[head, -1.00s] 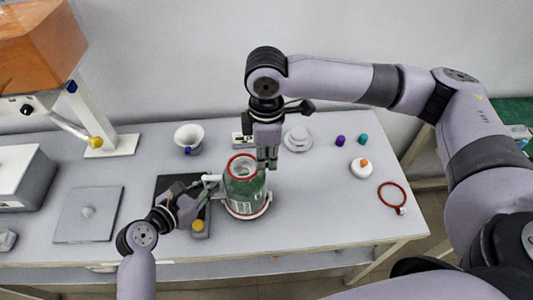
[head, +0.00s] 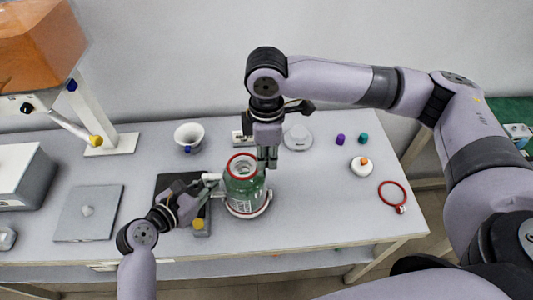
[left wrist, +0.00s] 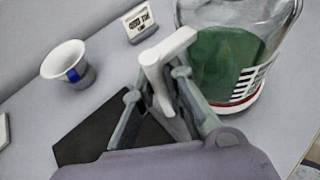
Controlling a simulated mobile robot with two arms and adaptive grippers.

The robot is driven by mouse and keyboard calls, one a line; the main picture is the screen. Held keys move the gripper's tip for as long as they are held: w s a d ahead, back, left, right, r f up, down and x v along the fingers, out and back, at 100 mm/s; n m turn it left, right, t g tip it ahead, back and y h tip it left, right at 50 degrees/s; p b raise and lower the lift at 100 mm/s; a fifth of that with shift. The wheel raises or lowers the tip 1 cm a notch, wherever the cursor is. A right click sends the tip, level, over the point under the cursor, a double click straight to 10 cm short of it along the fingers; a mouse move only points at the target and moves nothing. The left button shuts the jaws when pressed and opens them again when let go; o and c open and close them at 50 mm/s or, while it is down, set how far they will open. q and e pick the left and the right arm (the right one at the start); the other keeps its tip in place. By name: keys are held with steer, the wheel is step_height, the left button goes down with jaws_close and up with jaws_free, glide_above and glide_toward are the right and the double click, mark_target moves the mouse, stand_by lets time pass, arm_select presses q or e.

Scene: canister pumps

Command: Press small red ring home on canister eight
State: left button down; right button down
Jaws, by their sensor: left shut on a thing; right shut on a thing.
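A clear green canister (head: 246,189) stands upright near the table's front, with green contents that also show in the left wrist view (left wrist: 225,68). Its number cannot be read. A small red ring (head: 233,157) lies around its mouth; whether it is fully seated cannot be told. My right gripper (head: 267,163) points down at the right side of the mouth, shut; what its fingertips hold is hidden. My left gripper (head: 205,186) is left of the canister, shut on a white handle (left wrist: 167,58) that reaches toward the canister.
A larger red ring (head: 404,190) lies at the right. A white cup (head: 188,134), a white round cap (head: 297,137) and a white disc with an orange knob (head: 361,170) stand apart. A dark mat (head: 168,181) lies under my left gripper. The table's right front is mostly clear.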

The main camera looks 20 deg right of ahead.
steer(key=shift+f, duration=1.4)
stand_by(0.8)
steer(key=c, duration=1.5)
jaws_free()
steer(key=shift+c, duration=0.2)
steer(key=o, duration=0.6)
steer(key=shift+c, duration=0.2)
steer(key=shift+d, duration=0.15)
steer(key=shift+s+d, duration=0.25)
steer(key=shift+d, duration=0.55)
steer(key=shift+s+d, duration=0.25)
steer(key=shift+d, duration=0.5)
steer(key=shift+d, duration=0.2)
steer(key=shift+r, duration=0.15)
